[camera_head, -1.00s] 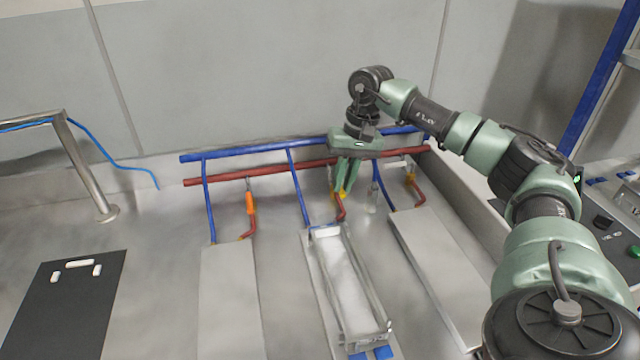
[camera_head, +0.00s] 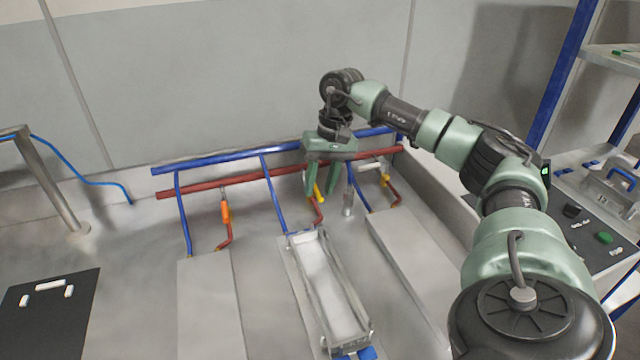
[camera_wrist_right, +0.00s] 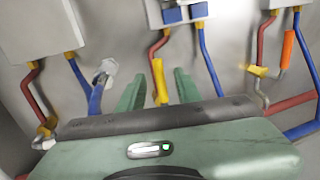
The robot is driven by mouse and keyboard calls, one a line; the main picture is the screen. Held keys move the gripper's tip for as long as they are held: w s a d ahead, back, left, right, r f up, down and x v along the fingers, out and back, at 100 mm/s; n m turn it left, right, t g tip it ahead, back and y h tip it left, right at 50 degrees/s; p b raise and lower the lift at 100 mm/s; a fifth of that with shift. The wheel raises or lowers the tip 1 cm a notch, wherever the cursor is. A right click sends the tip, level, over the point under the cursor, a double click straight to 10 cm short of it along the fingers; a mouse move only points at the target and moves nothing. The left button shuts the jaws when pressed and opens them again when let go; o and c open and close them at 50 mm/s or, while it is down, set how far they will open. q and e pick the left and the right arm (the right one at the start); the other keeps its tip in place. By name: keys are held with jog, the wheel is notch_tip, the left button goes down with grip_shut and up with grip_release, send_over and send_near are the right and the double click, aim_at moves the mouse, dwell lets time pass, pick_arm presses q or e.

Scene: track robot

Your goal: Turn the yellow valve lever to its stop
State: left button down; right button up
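The yellow valve lever (camera_head: 318,192) sits on the middle red pipe branch, above the middle tray, in the head view. In the right wrist view the yellow lever (camera_wrist_right: 160,82) stands between two green fingertips, with a gap on each side. My right gripper (camera_head: 322,182) is open, pointing down at the lever; its fingers partly hide the lever's upper end in the head view. The right wrist view also shows the open right gripper (camera_wrist_right: 158,90). Whether either finger touches the lever cannot be told. My left gripper is not in view.
An orange lever (camera_head: 226,212) is on the left branch and a white lever (camera_head: 371,166) on the right branch. Blue (camera_head: 232,158) and red (camera_head: 235,178) pipes run along the wall. A grey post (camera_head: 348,200) stands just right of the gripper. A clear-sided tray (camera_head: 296,272) lies in front.

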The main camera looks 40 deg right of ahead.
notch_tip(320, 180, up, 8)
jog(key=d, duration=0.1)
jog(key=shift+s+d+f, duration=0.2)
jog(key=shift+s, duration=0.1)
dwell(0.6)
